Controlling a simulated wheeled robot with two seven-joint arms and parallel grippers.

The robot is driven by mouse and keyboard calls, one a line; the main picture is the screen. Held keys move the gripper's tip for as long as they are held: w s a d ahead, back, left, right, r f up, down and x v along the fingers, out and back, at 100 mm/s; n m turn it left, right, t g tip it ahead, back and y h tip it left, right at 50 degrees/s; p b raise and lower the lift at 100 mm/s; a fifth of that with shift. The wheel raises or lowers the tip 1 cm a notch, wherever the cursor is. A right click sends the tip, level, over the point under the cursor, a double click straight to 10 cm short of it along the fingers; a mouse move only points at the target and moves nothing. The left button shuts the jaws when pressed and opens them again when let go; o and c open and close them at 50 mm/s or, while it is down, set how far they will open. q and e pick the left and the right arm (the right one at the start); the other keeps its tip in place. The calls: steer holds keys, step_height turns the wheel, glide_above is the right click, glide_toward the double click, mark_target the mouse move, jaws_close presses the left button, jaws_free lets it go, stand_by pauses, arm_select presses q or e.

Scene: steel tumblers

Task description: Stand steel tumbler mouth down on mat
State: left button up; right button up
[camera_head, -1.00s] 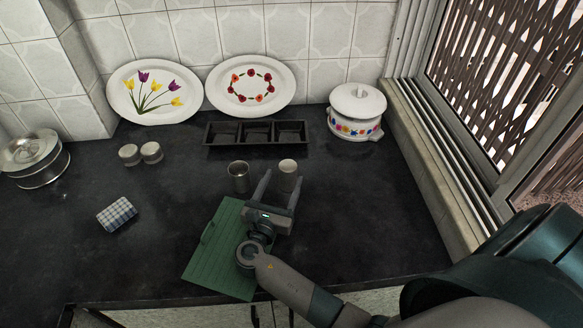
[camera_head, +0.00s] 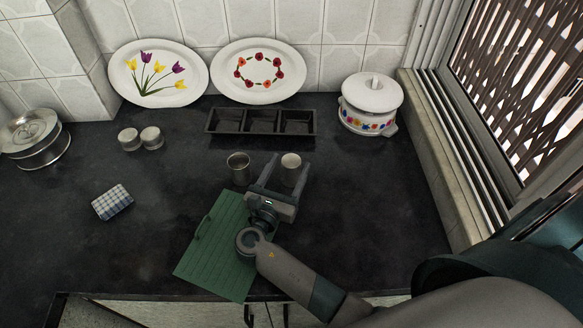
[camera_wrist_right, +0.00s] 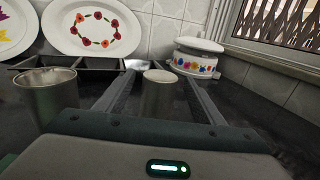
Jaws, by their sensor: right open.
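A steel tumbler (camera_head: 238,169) stands on the dark counter with its open mouth up; it also shows at the left in the right wrist view (camera_wrist_right: 48,98). A second tumbler (camera_head: 291,163) with a pale, flat-looking top stands to its right; in the right wrist view (camera_wrist_right: 160,97) it is between my fingers. I cannot tell surely whether that top is a closed base. My right gripper (camera_head: 291,161) is open, its fingers reaching on both sides of this second tumbler, not closed on it. The green mat (camera_head: 217,254) lies bare near the counter's front edge, partly under my right arm. My left gripper is out of view.
A black three-part tray (camera_head: 261,132) lies behind the tumblers, with two flowered plates (camera_head: 158,75) against the wall. A lidded white pot (camera_head: 370,105) stands at right. Two small canisters (camera_head: 140,139), a checked cloth (camera_head: 112,203) and a steel container (camera_head: 35,140) are at left.

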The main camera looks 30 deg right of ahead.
steer(key=c, duration=0.8)
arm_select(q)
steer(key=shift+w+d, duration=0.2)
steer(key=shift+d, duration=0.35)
arm_select(e)
steer(key=c, duration=0.4)
steer(key=shift+r, duration=0.1)
steer(key=shift+r, duration=0.5)
steer(key=r, duration=0.3)
steer(key=shift+s+d+r+b, duration=0.1)
steer(key=shift+s+d+b, duration=0.1)
steer(key=shift+s+b, duration=0.15)
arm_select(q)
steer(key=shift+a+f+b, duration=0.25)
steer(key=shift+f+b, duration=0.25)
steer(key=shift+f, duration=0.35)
arm_select(e)
steer(key=s+d+r, duration=0.2)
steer(key=s, duration=0.1)
steer(key=s+d+r, duration=0.2)
steer(key=s, duration=0.1)
steer(key=s+d+r, duration=0.2)
steer(key=s, duration=0.1)
steer(key=shift+r, duration=0.35)
